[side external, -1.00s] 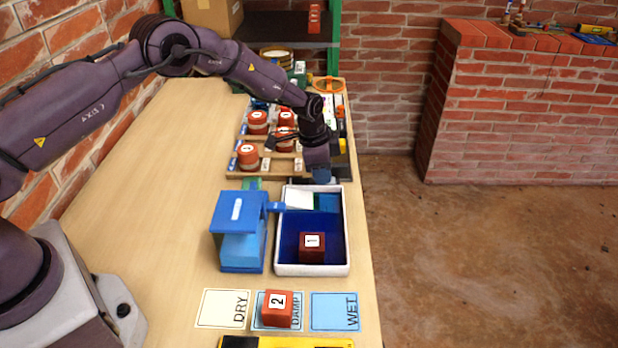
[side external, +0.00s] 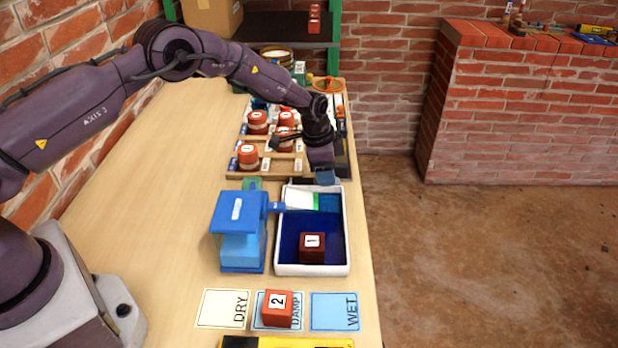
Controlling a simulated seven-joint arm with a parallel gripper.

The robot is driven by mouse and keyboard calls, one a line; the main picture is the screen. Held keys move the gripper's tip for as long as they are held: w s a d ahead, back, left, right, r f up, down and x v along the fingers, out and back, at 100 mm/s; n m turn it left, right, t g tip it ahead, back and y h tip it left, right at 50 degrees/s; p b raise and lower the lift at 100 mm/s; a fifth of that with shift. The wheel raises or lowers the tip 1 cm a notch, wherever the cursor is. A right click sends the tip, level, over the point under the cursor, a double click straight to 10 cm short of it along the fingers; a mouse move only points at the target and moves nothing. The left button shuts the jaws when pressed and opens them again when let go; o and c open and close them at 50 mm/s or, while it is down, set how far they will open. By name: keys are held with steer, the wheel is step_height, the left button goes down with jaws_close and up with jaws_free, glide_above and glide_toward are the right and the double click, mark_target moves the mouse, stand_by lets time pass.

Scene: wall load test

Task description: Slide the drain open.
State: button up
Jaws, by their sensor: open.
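A white-rimmed tray (side external: 348,245) with a dark blue inside stands near the table's right edge. At its far end are a white panel (side external: 299,199), a narrow bright green strip (side external: 316,201) and a teal part (side external: 330,203). I cannot tell for certain which of these is the drain's slide. My gripper (side external: 325,180) is open, pointing down just above the tray's far rim. Its fingertips are small and partly hidden, and I see nothing between them. A dark red block (side external: 312,248) marked 1 sits in the tray's near part.
A blue stand (side external: 240,235) with a short arm reaching toward the tray is at its left. A red block (side external: 277,309) marked 2 rests on the DAMP card, between the DRY (side external: 222,308) and WET (side external: 335,312) cards. A wooden rack (side external: 270,172) with round red pieces stands behind.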

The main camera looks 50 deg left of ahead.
steer(key=shift+r, duration=3.5)
